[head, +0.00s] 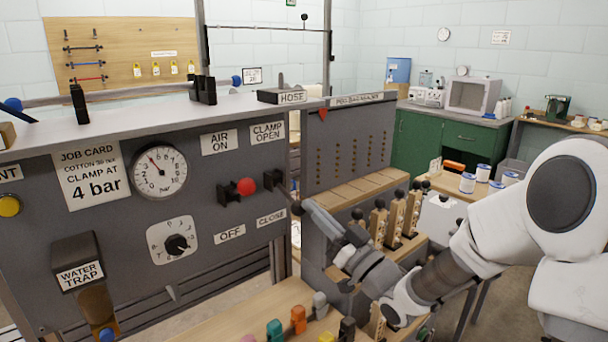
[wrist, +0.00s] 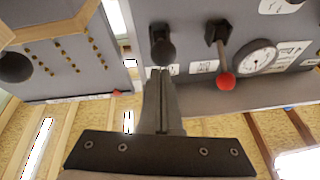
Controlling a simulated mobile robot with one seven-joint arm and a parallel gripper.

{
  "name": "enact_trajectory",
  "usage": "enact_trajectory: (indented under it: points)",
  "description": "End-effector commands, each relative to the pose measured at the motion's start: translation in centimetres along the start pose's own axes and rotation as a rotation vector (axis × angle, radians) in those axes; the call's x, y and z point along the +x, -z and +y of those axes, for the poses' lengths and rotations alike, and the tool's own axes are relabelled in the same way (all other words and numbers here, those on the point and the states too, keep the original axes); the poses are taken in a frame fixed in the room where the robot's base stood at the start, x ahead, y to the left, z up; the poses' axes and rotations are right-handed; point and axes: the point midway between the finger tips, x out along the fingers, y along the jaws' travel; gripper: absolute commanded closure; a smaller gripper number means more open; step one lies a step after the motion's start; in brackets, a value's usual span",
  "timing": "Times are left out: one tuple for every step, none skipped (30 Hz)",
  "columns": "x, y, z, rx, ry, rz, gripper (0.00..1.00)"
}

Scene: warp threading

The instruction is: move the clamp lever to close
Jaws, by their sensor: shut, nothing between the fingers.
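The clamp lever (head: 282,188) is black and juts out from the grey panel, between the CLAMP OPEN label (head: 267,133) and the CLOSE label (head: 271,218). In the head view it slopes down to the right to its dark round knob. In the wrist view its knob (wrist: 163,51) is just beyond my fingertips. My gripper (head: 305,205) is shut and empty, with its fingertips at the knob; I cannot tell whether they touch it. The closed fingers also show in the wrist view (wrist: 159,73).
The air lever with a red knob (head: 245,186) is left of the clamp lever, close by. A pressure gauge (head: 159,172) and a dial (head: 175,244) are further left. A wooden shelf (head: 250,318) with coloured pegs lies below. Wooden blocks (head: 397,214) stand to the right, near my arm.

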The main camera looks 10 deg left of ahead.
Motion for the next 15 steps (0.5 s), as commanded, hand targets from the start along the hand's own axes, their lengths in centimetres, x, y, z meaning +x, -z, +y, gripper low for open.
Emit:
enact_trajectory:
  points:
    - [-0.27,-0.93,0.14,0.001,0.004,0.019,1.0]
    - [-0.26,-0.95,0.13,-0.002,0.005,0.021,1.0]
    - [-0.26,-1.05,0.14,-0.003,0.005,0.019,1.0]
    - [-0.27,-1.15,0.16,-0.002,0.005,0.019,1.0]
    - [-0.27,-1.26,0.18,-0.002,0.005,0.018,1.0]
    - [-0.27,-1.4,0.22,-0.002,0.005,0.017,1.0]
    - [-0.27,-1.48,0.24,-0.002,0.004,0.017,1.0]
    - [-0.27,-1.56,0.26,-0.002,0.004,0.017,1.0]
    - [-0.27,-1.65,0.28,-0.002,0.004,0.017,1.0]
    - [-0.26,-1.7,0.29,-0.002,0.004,0.017,1.0]
    - [-0.26,-1.75,0.3,-0.002,0.004,0.017,1.0]
    - [-0.24,-1.8,0.3,-0.002,0.004,0.017,1.0]
    - [-0.24,-1.84,0.31,-0.002,0.004,0.017,1.0]
    - [-0.23,-1.86,0.31,-0.002,0.004,0.017,1.0]
    - [-0.22,-1.9,0.32,-0.001,0.004,0.017,1.0]
